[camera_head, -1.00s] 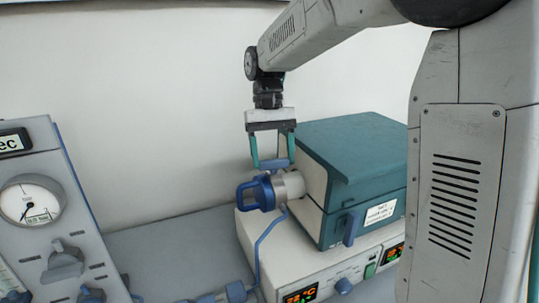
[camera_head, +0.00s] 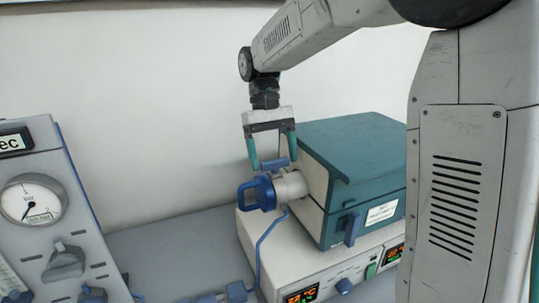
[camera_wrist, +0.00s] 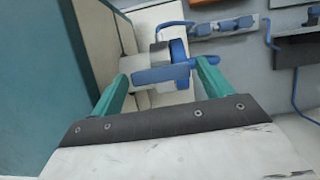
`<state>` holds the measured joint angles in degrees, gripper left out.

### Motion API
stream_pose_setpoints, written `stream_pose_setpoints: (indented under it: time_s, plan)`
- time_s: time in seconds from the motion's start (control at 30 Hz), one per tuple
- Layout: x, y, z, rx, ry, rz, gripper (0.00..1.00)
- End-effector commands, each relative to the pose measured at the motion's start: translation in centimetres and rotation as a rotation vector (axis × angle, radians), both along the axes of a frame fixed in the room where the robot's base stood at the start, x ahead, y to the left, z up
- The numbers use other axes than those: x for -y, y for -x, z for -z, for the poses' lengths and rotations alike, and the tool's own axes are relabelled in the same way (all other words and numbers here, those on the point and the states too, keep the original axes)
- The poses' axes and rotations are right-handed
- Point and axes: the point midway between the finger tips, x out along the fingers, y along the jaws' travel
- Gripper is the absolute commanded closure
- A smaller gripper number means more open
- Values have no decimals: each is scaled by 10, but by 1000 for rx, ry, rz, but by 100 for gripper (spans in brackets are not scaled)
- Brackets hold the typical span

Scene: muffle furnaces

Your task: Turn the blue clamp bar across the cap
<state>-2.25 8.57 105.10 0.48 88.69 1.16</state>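The blue clamp bar (camera_head: 274,163) lies above the grey cylindrical fitting (camera_head: 290,186) on the furnace's left side. In the wrist view the bar (camera_wrist: 160,74) runs crosswise between my fingertips, with a small gap at its left end. Its right end lies close to the right finger, and contact there cannot be told. The blue cap with its looped handle (camera_head: 256,194) sits on the fitting's left end. It also shows beyond the bar in the wrist view (camera_wrist: 178,49). My gripper (camera_head: 273,164) points down over the fitting, its teal fingers open on either side of the bar.
The teal furnace box (camera_head: 365,150) stands close to the right of my gripper, on a white control base (camera_head: 335,268). A blue hose (camera_head: 258,255) runs down below the cap.

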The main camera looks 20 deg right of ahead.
Motion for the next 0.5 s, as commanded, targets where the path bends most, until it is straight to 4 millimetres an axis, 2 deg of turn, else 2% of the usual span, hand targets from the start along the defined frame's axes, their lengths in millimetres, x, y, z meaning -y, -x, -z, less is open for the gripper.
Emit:
stream_pose_setpoints:
  time_s: [0.33, 0.5]
  plan:
    - [0, -1, -2, -1, 0, 2, 13]
    - [0, -9, -21, 1, 0, 2, 13]
